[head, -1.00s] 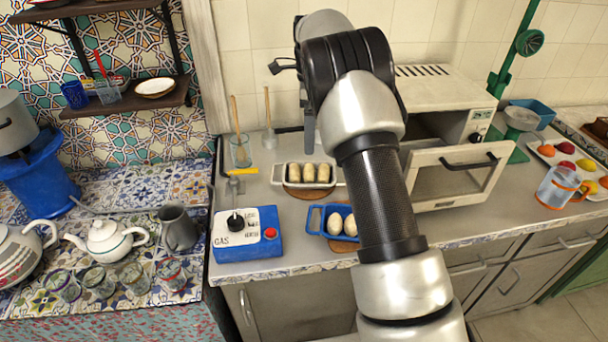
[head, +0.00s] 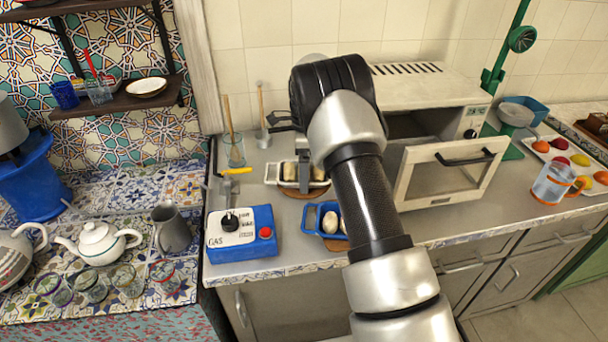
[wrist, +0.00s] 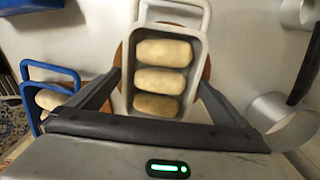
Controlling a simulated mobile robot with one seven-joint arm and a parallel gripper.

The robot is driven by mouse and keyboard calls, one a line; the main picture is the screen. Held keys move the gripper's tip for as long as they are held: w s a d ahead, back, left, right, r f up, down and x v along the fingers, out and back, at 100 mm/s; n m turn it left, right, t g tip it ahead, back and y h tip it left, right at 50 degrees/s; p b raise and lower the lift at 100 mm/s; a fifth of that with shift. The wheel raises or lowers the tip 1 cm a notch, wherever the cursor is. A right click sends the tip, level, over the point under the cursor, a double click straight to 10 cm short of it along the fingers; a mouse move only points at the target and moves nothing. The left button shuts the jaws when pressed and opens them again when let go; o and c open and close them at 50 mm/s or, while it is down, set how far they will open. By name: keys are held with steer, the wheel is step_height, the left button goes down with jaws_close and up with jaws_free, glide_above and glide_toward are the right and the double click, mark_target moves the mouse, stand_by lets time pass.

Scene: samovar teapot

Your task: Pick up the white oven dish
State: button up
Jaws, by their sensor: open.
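The white oven dish (head: 282,181) stands on a round wooden board on the counter, with pale oblong loaves in it. In the wrist view, the white dish (wrist: 170,31) is in the middle, with three loaves in a row and a loop handle at the top. My gripper (wrist: 157,82) is open, one finger on each side of the dish's near part. I cannot tell whether the fingers touch it. In the head view, my gripper (head: 303,176) is over the dish, and my arm hides its right part.
A blue dish (head: 311,220) with pale food is close in front, also at left in the wrist view (wrist: 31,90). A blue gas box (head: 242,238) stands front left. The oven door (head: 452,172) hangs open at right. Glass jars with wooden sticks (head: 234,150) stand behind.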

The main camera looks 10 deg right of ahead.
steer(key=shift+f, duration=0.25)
steer(key=shift+c, duration=0.5)
steer(key=shift+r, duration=0.1)
steer(key=c, duration=1.2)
